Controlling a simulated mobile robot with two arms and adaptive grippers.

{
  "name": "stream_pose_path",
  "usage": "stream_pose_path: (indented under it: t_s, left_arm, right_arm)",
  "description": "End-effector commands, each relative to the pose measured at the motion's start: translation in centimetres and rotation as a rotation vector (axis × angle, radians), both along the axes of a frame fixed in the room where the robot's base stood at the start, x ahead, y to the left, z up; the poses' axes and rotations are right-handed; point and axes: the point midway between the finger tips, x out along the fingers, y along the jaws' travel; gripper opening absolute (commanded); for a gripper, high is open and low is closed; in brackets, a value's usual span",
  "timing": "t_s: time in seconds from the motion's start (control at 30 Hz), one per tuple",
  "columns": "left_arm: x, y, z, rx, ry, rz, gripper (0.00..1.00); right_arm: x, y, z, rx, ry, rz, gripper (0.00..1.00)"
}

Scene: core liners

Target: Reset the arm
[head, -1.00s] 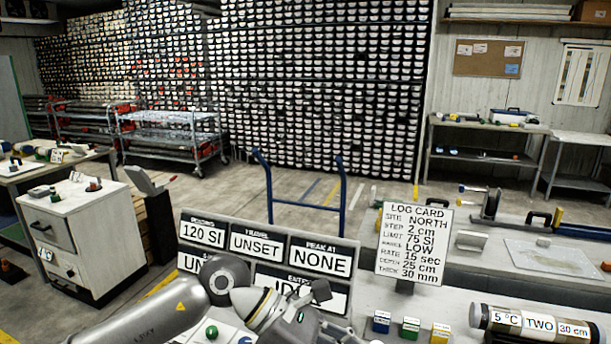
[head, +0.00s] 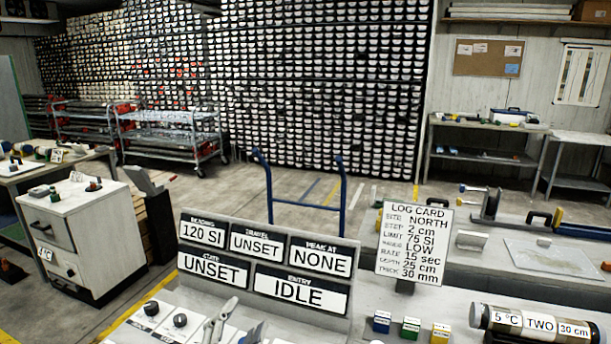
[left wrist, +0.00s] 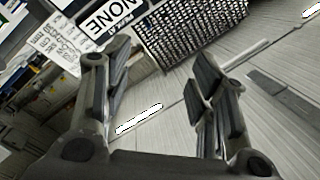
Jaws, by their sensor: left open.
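My left gripper (head: 237,325) shows only partly at the bottom edge of the head view, in front of the display panel (head: 356,258). In the left wrist view my left gripper (left wrist: 163,72) has its two fingers spread wide, with nothing between them. Past the fingers lie the floor, the rack and a tilted part of the panel (left wrist: 98,27). The left arm's links are out of the head view. My right gripper is in neither view.
The panel reads 120 SI, UNSET, NONE, UNSET and IDLE. Black knobs (head: 180,320) sit left of the gripper. A blue-handled cart (head: 302,205) stands behind.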

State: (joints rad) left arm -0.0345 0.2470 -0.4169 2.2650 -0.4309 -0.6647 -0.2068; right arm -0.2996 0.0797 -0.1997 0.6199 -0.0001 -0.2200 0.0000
Motion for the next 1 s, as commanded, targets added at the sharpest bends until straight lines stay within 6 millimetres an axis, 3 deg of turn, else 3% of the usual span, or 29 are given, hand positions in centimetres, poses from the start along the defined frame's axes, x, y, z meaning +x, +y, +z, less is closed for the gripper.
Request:
stream_pose_path:
  t_s: [0.03,0.1,0.2,0.3,0.43,0.63,0.87,1.0]
  left_arm:
    - [-1.2,1.6,-3.4,-0.060,0.134,0.052,0.53]
    - [-3.4,3.6,-7.7,-0.136,0.315,0.125,0.53]
    - [-7.6,5.7,-13.3,-0.233,0.564,0.224,0.53]
    - [-12.3,7.1,-17.6,-0.306,0.777,0.309,0.53]
    - [-18.1,8.2,-21.2,-0.371,1.002,0.399,0.53]
    - [-26.6,8.9,-24.1,-0.435,1.288,0.514,0.53]
    - [-24.9,8.6,-31.5,-0.423,1.304,0.515,0.53]
    - [-24.5,8.5,-37.0,-0.415,1.322,0.519,0.53]
  right_arm:
    - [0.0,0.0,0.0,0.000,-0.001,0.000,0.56]
    - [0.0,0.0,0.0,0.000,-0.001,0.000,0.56]
    - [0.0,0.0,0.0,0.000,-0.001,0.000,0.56]
    - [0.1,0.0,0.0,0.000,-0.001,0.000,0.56]
    - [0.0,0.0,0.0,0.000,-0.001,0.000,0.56]
    - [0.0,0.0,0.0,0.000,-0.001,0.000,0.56]
    - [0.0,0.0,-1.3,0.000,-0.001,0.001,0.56]
    - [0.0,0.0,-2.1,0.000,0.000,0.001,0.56]
